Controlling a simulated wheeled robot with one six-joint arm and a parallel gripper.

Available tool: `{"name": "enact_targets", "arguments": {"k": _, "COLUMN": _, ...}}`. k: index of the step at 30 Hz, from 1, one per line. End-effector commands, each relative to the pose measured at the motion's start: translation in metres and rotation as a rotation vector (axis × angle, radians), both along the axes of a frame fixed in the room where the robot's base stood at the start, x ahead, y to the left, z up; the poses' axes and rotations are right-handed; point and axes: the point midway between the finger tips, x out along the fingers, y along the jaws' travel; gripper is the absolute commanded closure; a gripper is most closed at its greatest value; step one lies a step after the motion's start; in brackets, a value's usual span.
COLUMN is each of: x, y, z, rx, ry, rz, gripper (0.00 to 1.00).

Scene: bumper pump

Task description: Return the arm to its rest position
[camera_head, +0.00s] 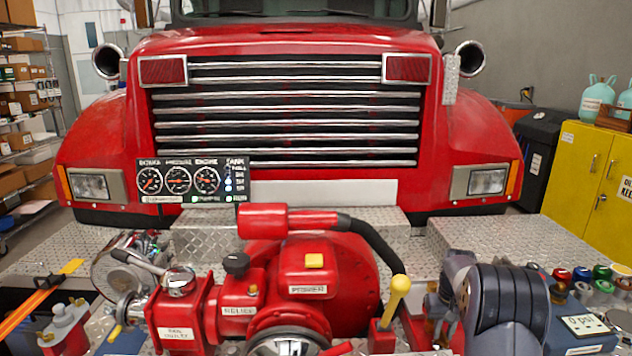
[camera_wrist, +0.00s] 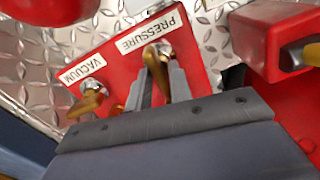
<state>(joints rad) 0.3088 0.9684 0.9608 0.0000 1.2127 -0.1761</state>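My gripper (camera_wrist: 163,82) shows in the wrist view, with its two grey fingers apart. The brass lever (camera_wrist: 155,66) of the valve labelled PRESSURE lies between or just beyond the fingertips; I cannot see clear contact. A second brass lever (camera_wrist: 91,100), labelled VACUUM, sits to the left on the same red panel (camera_wrist: 130,58). In the head view my arm (camera_head: 505,305) is bent at the lower right, beside the pump (camera_head: 325,265). My gripper is out of sight in that view.
A gauge panel (camera_head: 193,181) stands at the left before the truck grille. Several coloured caps and a blue device (camera_head: 582,325) lie right of my arm. A red box (camera_wrist: 270,45) is close right in the wrist view.

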Motion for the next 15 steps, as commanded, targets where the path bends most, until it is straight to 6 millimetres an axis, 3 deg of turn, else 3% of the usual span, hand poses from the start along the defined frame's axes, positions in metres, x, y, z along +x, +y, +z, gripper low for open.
{"name": "enact_targets", "arguments": {"k": 15, "x": 0.0003, "y": 0.0, "z": 0.0004, "rx": 0.0, "ry": -0.001, "rz": -0.38, "gripper": 0.8}}
